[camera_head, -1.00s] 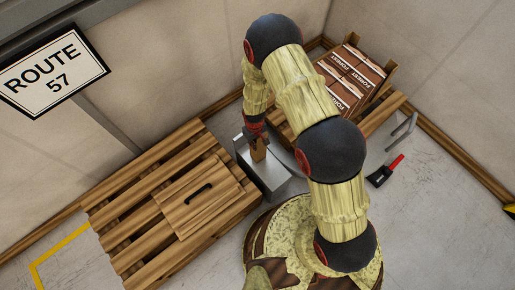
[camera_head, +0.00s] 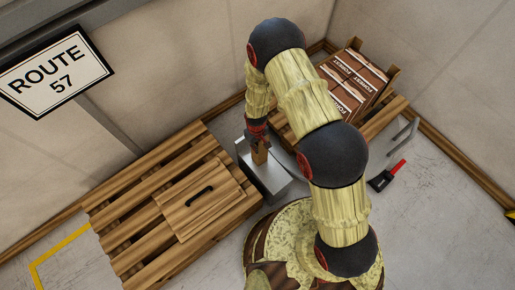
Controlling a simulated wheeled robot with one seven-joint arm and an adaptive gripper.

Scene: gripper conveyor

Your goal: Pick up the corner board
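My gripper (camera_head: 260,153) points down over a grey metal box or stand (camera_head: 265,186), between the pallet and my base. A small brown piece shows at the gripper's end. I cannot tell whether it is the fingers or a held corner board. No corner board can be clearly made out elsewhere. The fingertips are too small to show whether the gripper is open or shut, and whether it touches the grey box is unclear.
A wooden pallet (camera_head: 130,192) at left bears a wooden board with a black handle (camera_head: 200,200). Cartons marked FOREST (camera_head: 352,82) sit on another pallet at the back, partly behind my arm. A red-handled black tool (camera_head: 386,177) lies on the floor at right, near a grey metal frame (camera_head: 405,133).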

